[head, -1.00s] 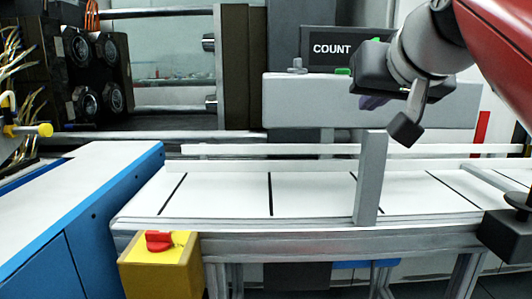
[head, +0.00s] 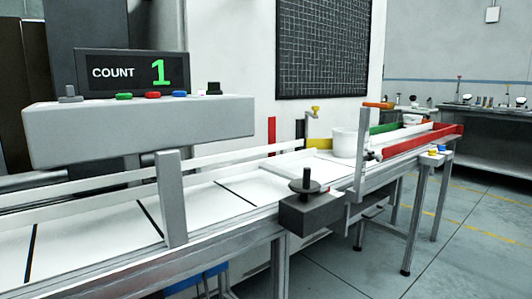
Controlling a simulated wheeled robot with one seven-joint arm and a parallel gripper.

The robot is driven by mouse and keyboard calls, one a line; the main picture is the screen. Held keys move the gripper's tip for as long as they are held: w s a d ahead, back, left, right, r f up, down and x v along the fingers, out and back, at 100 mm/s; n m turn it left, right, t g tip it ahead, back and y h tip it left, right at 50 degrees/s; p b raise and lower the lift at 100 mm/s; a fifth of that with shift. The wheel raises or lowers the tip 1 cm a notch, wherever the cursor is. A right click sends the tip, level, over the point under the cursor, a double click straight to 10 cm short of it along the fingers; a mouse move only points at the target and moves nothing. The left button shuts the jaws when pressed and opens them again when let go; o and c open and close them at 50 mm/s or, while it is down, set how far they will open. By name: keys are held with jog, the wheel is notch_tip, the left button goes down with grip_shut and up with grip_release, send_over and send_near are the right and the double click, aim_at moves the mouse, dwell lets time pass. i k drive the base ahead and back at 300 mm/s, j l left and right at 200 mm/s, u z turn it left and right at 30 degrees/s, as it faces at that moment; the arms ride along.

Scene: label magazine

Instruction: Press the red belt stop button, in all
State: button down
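A small red button (head: 152,95) sits on top of the grey console (head: 140,130) between a green button (head: 124,96) and a blue button (head: 180,94). The white belt (head: 90,240) with black cross lines runs below the console. The yellow box with a red button, seen earlier at the belt's left front, is out of view now. My gripper and arm are out of view.
A grey post (head: 171,198) stands at the belt's front edge. A dark block with a knob (head: 310,213) juts out in front. A white cylindrical container (head: 347,143) stands farther along, near red rails (head: 425,140). Open floor (head: 450,250) lies at the right.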

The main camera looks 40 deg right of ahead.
aim_at(151, 95)
jog(key=z, duration=1.35)
jog(key=i+l, duration=0.1)
jog(key=l, duration=0.2)
jog(key=i+l+z, duration=0.15)
jog(key=k+l, duration=0.05)
jog(key=l, duration=0.05)
